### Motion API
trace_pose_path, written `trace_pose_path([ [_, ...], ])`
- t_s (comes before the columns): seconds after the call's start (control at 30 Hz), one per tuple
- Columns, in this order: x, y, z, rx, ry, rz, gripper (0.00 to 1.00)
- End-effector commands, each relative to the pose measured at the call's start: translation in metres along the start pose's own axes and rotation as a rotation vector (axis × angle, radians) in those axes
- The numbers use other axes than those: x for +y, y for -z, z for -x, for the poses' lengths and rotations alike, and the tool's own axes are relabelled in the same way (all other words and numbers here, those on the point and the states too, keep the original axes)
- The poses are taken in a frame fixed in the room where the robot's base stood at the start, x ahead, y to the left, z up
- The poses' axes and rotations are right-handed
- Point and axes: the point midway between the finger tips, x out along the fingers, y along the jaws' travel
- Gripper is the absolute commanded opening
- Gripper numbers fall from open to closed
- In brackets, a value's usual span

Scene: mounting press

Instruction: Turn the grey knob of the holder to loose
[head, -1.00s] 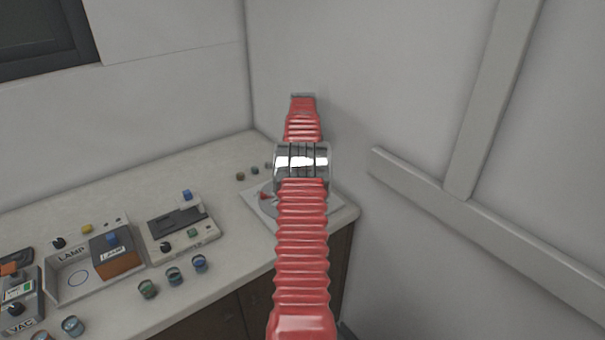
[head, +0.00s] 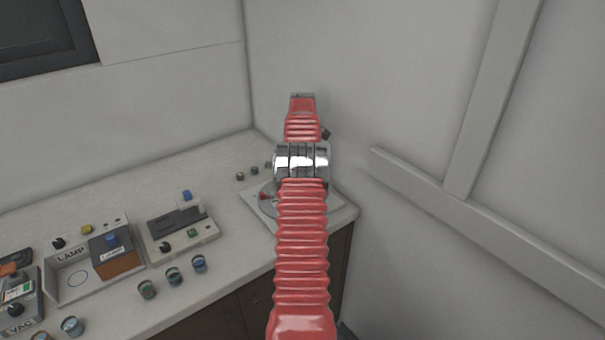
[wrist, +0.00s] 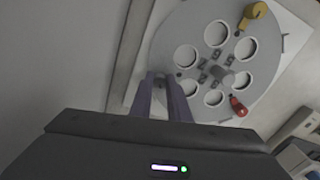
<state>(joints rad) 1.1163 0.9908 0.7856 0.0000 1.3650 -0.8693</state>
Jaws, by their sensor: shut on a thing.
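The holder is a round grey plate (wrist: 206,32) with several round holes, on a pale square base; it also shows in the head view (head: 268,208), partly behind my arm. A yellow knob (wrist: 254,13) and a red knob (wrist: 238,106) sit near its rim. My gripper (wrist: 163,77) reaches down to the rim on the left side of the plate in the wrist view. Its two fingers are close together, shut on what appears to be the grey knob, which they mostly hide. I cannot read the knob's setting. In the head view my arm hides the gripper.
The holder stands at the counter's right end, close to the corner walls. To its left are a grey device (head: 180,228), several small jars (head: 174,276) and a lamp tray (head: 75,285). A wall rail (head: 480,220) runs along the right.

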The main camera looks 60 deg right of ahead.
Motion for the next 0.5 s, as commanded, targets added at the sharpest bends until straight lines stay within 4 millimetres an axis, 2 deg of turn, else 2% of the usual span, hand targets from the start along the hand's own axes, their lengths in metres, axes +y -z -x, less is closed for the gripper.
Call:
trace_pose_path([
  [0.2, -0.0003, 0.0002, -0.0001, 0.000, 0.001, 0.085, 0.00],
  [0.5, -0.0004, 0.0003, -0.0001, 0.000, 0.001, 0.112, 0.00],
])
